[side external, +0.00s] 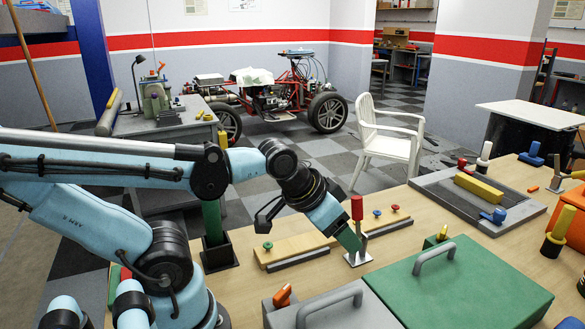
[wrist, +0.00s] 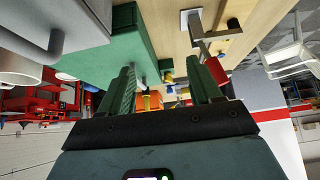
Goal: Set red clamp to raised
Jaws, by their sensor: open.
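The red clamp (side external: 357,209) stands on the wooden bench with its red handle upright above a metal bracket and a square base plate. My gripper (side external: 348,238) is close to the left of the clamp, its green fingers low beside the bracket and below the red handle. In the wrist view the gripper (wrist: 163,80) is open, with nothing seen held between its two fingers. There the clamp's red handle (wrist: 216,70) shows behind the right finger, partly hidden by it. The side view does not show whether a finger touches the clamp.
A green case (side external: 460,285) with a grey handle lies in front right of the clamp, and a grey case (side external: 335,312) at the front. A wooden strip (side external: 295,247) with coloured knobs lies behind. A grey tray (side external: 525,208) holds a yellow block (side external: 479,188) at right.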

